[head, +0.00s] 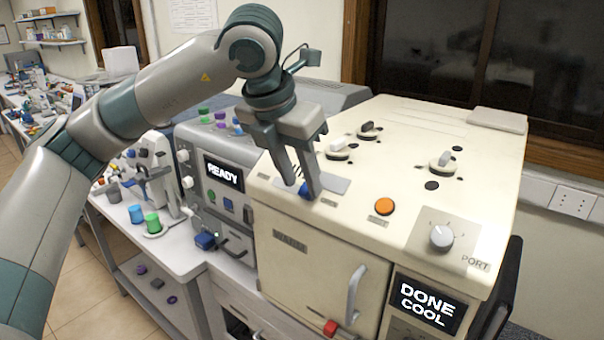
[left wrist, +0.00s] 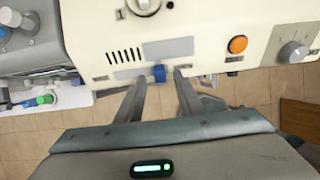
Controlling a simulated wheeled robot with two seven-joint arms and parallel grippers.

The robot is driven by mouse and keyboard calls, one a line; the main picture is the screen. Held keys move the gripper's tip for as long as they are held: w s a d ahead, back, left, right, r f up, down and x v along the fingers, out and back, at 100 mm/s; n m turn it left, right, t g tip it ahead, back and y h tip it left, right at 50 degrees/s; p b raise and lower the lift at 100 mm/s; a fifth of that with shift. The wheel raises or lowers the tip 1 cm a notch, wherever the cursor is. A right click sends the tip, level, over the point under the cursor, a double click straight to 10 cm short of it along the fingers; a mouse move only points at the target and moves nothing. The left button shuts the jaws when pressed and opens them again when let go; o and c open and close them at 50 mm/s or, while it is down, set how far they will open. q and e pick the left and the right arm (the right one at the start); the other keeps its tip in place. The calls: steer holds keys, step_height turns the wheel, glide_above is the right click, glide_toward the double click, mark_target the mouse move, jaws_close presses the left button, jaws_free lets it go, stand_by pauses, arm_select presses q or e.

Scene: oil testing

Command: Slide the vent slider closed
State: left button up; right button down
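The vent slider shows as a small blue knob (left wrist: 159,73) by a flat grey plate (left wrist: 168,48) on top of the cream oven-like machine (head: 280,217). Dark vent slots (left wrist: 124,56) lie uncovered to the left of the plate in the left wrist view. In the head view the blue knob (head: 306,190) is partly hidden by a finger. My left gripper (left wrist: 160,74) is open, with its fingertips on either side of the knob and a gap on each side. It also shows in the head view (head: 302,190), reaching down from above. My right gripper is in neither view.
An orange button (head: 384,206) and a grey dial (head: 441,237) are right of the vent. Several knobs (head: 341,148) stand on the machine's top behind. A grey machine with a READY screen (head: 224,173) stands to the left. The cream machine's screen (head: 427,303) reads DONE COOL.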

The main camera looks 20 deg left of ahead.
mark_target(277, 185)
arm_select(q)
steer(key=shift+x, duration=0.9)
jaws_close()
steer(key=shift+w+a+f, duration=0.1)
steer(key=shift+w+a, duration=0.05)
steer(key=shift+a, duration=0.2)
steer(key=a+b, duration=0.1)
steer(key=a, duration=0.1)
steer(key=w+a+b, duration=0.1)
steer(key=a, duration=0.1)
steer(key=w+a+b, duration=0.1)
steer(key=a+b, duration=0.1)
steer(key=shift+w, duration=0.1)
steer(key=shift+a, duration=0.1)
steer(key=shift+r, duration=0.25)
jaws_free()
steer(key=shift+a+f, duration=0.1)
steer(key=shift+a, duration=0.05)
